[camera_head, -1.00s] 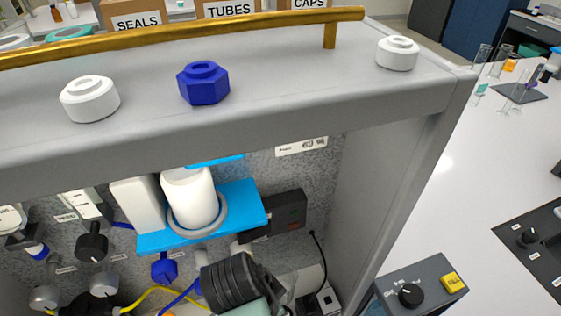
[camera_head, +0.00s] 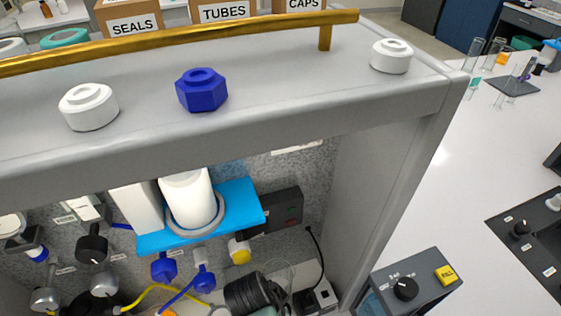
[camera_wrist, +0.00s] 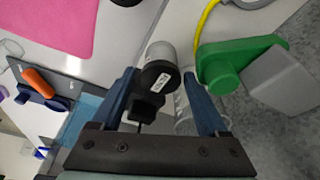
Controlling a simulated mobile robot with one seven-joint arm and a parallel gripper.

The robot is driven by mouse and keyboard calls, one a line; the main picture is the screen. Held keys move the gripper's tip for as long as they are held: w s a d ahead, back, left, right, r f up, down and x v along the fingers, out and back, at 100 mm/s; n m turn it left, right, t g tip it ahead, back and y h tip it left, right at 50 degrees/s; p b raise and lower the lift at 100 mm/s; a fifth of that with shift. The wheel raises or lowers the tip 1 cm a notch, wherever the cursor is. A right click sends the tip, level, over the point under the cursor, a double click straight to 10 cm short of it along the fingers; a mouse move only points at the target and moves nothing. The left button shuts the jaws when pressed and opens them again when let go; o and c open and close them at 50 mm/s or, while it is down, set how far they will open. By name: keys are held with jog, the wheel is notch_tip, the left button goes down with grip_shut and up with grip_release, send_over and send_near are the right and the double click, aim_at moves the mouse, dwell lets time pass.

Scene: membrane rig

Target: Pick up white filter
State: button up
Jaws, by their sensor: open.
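A white cylinder (camera_head: 188,196), which looks like the white filter, stands upright in a grey ring on a blue bracket (camera_head: 241,203) inside the rig. Its upper end is partly hidden by the rig's top ledge. A white block stands to its left (camera_head: 136,208). My gripper (camera_wrist: 160,75) is open, its two fingers spread in the wrist view. A grey cylinder with a labelled black cap (camera_wrist: 159,72) shows between the fingers; I cannot tell its distance. I do not clearly see the white filter in the wrist view.
The top ledge carries white caps (camera_head: 89,107) (camera_head: 391,57), a blue hex cap (camera_head: 202,90) and a gold rail (camera_head: 200,38). A control box (camera_head: 405,285) stands right of the rig. The wrist view shows a green part (camera_wrist: 225,65) and a pink mat (camera_wrist: 60,22).

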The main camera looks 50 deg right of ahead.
jog(key=shift+c, duration=0.4)
jog(key=c, duration=1.1)
jog(key=shift+r+b, duration=0.15)
jog(key=shift+b, duration=0.15)
jog(key=shift+s+a+r, duration=0.1)
jog(key=shift+r, duration=0.15)
notch_tip(320, 180, up, 6)
jog(key=shift+r+b, duration=0.1)
jog(key=shift+b, duration=0.9)
jog(key=shift+s+a+p, duration=0.15)
jog(key=shift+s+a, duration=1.55)
jog(key=shift+s, duration=1.1)
jog(key=shift+s+a+p, duration=0.1)
jog(key=shift+s+a, duration=1.65)
jog(key=shift+s, duration=1.05)
jog(key=shift+s+a+p, duration=0.15)
jog(key=shift+s+a, duration=1.55)
jog(key=shift+s, duration=1.1)
